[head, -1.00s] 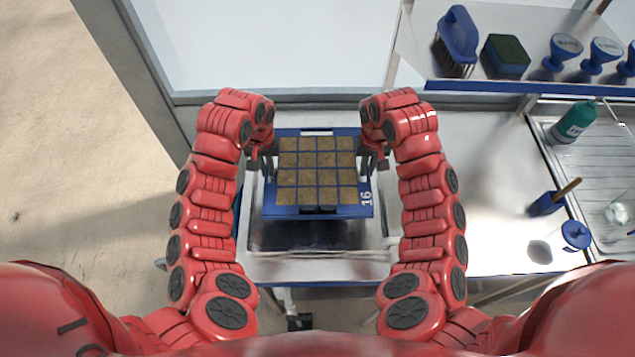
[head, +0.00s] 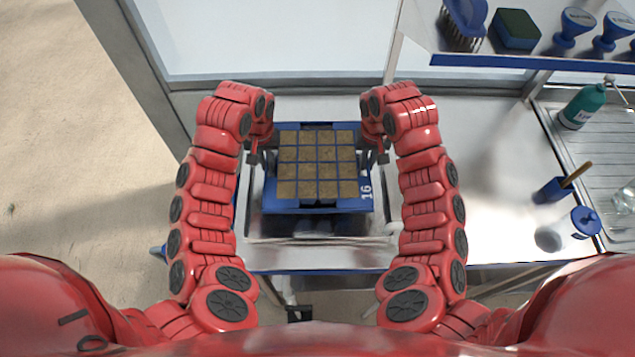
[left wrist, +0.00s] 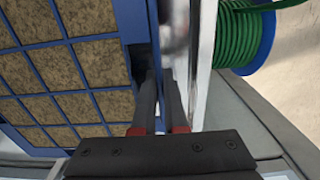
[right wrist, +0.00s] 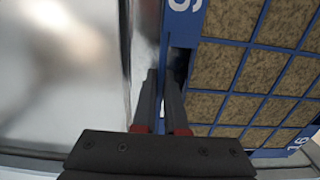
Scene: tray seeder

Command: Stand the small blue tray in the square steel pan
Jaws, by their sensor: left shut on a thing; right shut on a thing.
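The small blue tray (head: 366,203), marked 16 and filled with brown square cells, is level or nearly so over the square steel pan (head: 256,222). My left gripper (head: 258,158) is shut on its left edge and my right gripper (head: 374,157) on its right edge. The blue rim also shows beside the fingers in the left wrist view (left wrist: 104,100) and right wrist view (right wrist: 203,53). The tray hides most of the pan; its front part shows below the tray. I cannot tell whether the tray touches the pan floor.
A raised shelf (head: 485,62) with a brush, a sponge and blue-handled tools is at the upper right. A green hose reel (left wrist: 247,35) is beside the pan. The bench between is clear.

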